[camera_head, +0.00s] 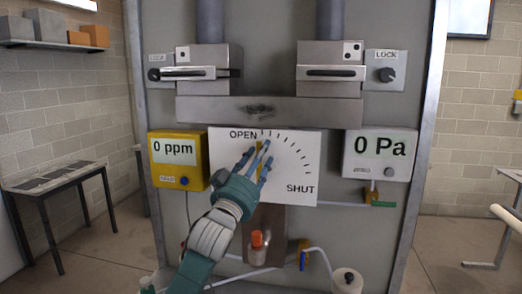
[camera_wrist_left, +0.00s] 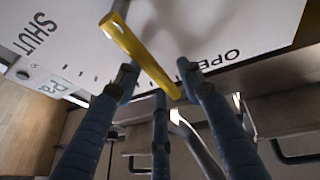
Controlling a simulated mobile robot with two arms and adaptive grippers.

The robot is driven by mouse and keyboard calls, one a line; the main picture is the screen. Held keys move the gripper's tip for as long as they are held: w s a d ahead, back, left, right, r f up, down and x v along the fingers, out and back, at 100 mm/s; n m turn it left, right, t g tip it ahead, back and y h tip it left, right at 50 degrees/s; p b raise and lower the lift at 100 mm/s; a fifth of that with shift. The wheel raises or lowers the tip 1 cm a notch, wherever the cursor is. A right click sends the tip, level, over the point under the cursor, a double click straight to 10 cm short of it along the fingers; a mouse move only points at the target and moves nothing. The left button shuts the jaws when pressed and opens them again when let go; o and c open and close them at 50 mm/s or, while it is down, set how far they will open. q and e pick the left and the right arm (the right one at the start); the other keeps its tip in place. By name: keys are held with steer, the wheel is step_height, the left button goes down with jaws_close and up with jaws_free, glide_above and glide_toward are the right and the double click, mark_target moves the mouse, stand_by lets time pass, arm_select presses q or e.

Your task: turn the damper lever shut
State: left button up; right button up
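The damper lever (camera_head: 258,147) is a yellow bar on a white dial plate (camera_head: 300,160), standing near the OPEN mark; most of it is hidden behind my fingers in the head view. The SHUT mark is at the plate's lower right. My left gripper (camera_head: 260,153) is in front of the lever with its fingers spread. In the left wrist view, the lever (camera_wrist_left: 145,55) runs between the outer fingers of the left gripper (camera_wrist_left: 158,78), which are apart on either side of it. I cannot tell whether any finger touches it. My right gripper is not in view.
A yellow 0 ppm meter (camera_head: 178,160) is left of the plate and a white 0 Pa gauge (camera_head: 380,155) is right of it. Two latched boxes (camera_head: 208,55) (camera_head: 331,52) sit above. An orange-capped bottle (camera_head: 257,240) and tubing are below. Side tables (camera_head: 60,180) stand away from the panel.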

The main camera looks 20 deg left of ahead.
arm_select(q)
steer(key=shift+w, duration=0.25)
jaws_close()
